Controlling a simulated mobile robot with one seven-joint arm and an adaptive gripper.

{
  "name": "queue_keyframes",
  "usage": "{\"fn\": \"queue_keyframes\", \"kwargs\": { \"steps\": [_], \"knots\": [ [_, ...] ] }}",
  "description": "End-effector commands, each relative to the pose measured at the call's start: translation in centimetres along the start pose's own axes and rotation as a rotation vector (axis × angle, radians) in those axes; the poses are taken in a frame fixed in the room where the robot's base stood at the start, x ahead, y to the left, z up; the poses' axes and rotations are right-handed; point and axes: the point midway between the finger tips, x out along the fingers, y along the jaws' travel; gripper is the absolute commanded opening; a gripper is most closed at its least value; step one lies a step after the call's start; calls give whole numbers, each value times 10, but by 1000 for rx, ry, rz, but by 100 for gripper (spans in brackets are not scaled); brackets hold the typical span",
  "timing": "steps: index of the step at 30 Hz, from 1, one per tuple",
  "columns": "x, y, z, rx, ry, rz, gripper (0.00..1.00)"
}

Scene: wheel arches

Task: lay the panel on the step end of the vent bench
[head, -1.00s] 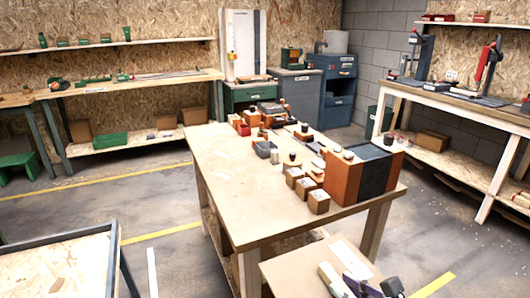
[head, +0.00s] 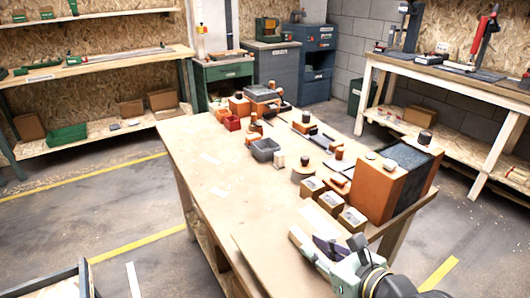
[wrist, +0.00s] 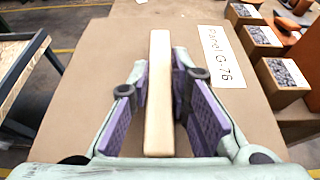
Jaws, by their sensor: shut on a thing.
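The panel (head: 268,262) is a flat brown board with a white label (wrist: 222,56) reading "Panel G-76" and a pale wooden bar (wrist: 160,60) standing on it. My gripper (head: 326,245) is shut on this bar, with purple pads at both sides in the wrist view. The panel shows at the near end of the long wooden bench (head: 205,150), overlapping it in the head view. I cannot tell whether the panel touches the bench top. No step shows clearly, and I see no label naming the vent bench.
On the bench's right side stand an orange and dark block (head: 380,188), several small boxes (head: 352,219) and a grey bin (head: 264,149). The bench's left half is mostly clear. A dark-framed table (wrist: 25,70) is at left in the wrist view.

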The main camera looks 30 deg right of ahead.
Motion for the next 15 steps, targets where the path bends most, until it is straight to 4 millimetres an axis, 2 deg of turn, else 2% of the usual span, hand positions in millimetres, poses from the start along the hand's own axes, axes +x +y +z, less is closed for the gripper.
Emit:
{"fn": "queue_keyframes", "kwargs": {
  "steps": [5, 15],
  "knots": [
    [22, 1, 8, -2, -2, 5, 0],
    [104, -2, 35, -2, -1, 5, 0]
  ]
}}
